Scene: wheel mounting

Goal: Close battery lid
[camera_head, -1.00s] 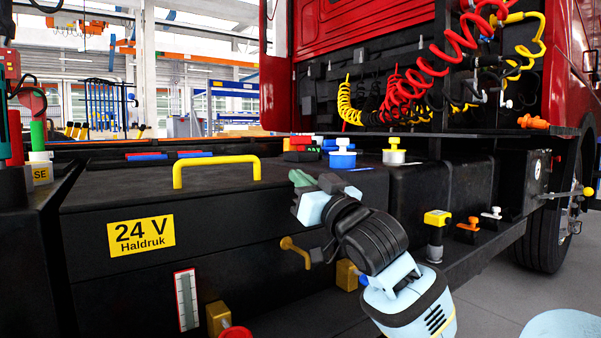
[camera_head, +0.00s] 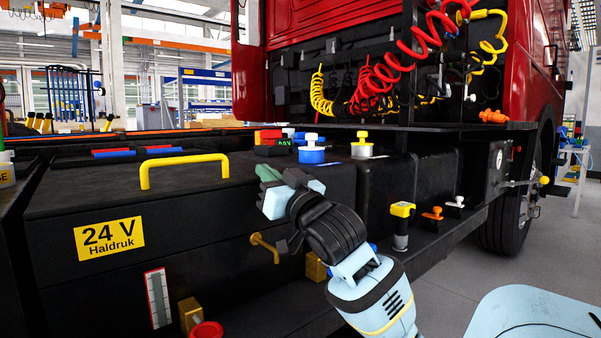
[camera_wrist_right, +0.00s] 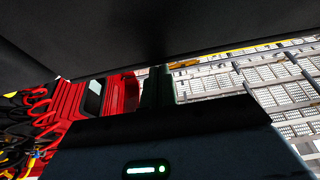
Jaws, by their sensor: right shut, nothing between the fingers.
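The battery lid (camera_head: 110,195) is the black top of the box at left. It bears a yellow handle (camera_head: 185,160) on top and a yellow "24 V Haldruk" label (camera_head: 109,238) on its front. It lies about level on the battery box (camera_head: 100,300), with a seam below the label; I cannot tell whether it sits fully down. My right gripper (camera_head: 268,172) is shut and empty at the lid's right front corner, right of the handle; contact is unclear. Its green fingers also show in the right wrist view (camera_wrist_right: 157,88), below a large dark surface. My left gripper is not in view.
A blue-and-white knob (camera_head: 312,153) and a yellow-and-white knob (camera_head: 362,148) stand behind my right gripper. A brown latch (camera_head: 265,248) sticks out of the box front. A red cap (camera_head: 206,330) is lower down. Open floor (camera_head: 440,285) lies at right.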

